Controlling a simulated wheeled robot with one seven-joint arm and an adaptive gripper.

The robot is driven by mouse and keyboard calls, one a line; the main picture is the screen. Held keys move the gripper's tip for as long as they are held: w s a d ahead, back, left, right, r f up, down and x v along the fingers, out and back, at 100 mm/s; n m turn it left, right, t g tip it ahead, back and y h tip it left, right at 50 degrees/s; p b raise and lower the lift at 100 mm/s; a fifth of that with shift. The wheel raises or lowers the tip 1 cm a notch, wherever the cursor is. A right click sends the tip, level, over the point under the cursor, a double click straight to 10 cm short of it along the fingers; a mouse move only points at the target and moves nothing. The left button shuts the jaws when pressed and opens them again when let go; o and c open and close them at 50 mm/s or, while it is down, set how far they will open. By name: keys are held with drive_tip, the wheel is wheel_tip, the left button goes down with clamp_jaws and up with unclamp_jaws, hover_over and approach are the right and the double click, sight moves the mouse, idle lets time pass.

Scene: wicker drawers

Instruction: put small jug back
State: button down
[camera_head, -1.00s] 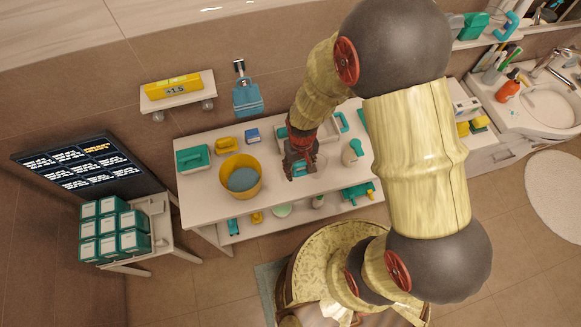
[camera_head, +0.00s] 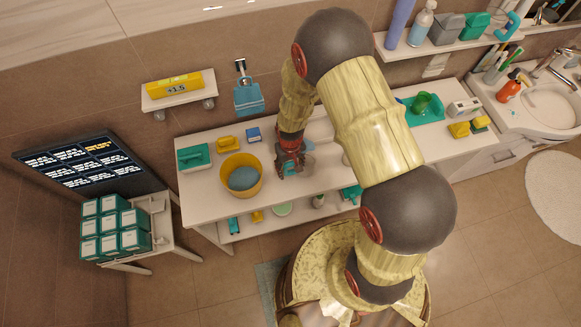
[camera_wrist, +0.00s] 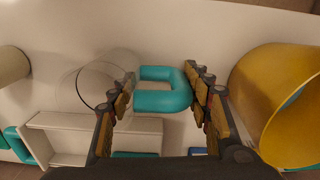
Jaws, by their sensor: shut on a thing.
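The small jug has a clear body and a teal handle (camera_wrist: 163,101). In the wrist view the handle is between the two fingers of my gripper (camera_wrist: 160,78), and the faint see-through body lies to its left. My gripper is shut on the jug's handle. In the head view my gripper (camera_head: 290,167) is over the white table (camera_head: 210,212), just right of the yellow bucket. The jug is small and partly hidden there. I cannot tell whether its base touches the tabletop.
The yellow bucket (camera_head: 227,181) stands close left of my gripper and also shows in the wrist view (camera_wrist: 262,85). A teal tray (camera_head: 435,116) with a green item is at the table's right. A wall shelf (camera_head: 400,52) holds bottles. A white shelf-like piece (camera_wrist: 105,135) shows in the wrist view.

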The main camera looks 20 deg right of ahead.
drive_tip(key=c, duration=0.8)
unclamp_jaws()
drive_tip(key=shift+f, duration=0.1)
drive_tip(key=shift+c, duration=0.2)
wheel_tip(320, 180, up, 12)
drive_tip(key=shift+f, duration=0.1)
wheel_tip(320, 180, up, 12)
drive_tip(key=d+t, duration=0.1)
drive_tip(key=d, duration=0.1)
drive_tip(key=s+d+r+t, duration=0.2)
drive_tip(key=s+r, duration=0.5)
drive_tip(key=r, duration=0.4)
drive_tip(key=s+d+r+m+t, duration=0.1)
drive_tip(key=s+r+t, duration=0.1)
drive_tip(key=s+r, duration=0.6)
wheel_tip(320, 180, up, 4)
drive_tip(key=shift+s+d+f+t, duration=0.2)
drive_tip(key=shift+s+d+t, duration=0.1)
drive_tip(key=shift+d, duration=0.1)
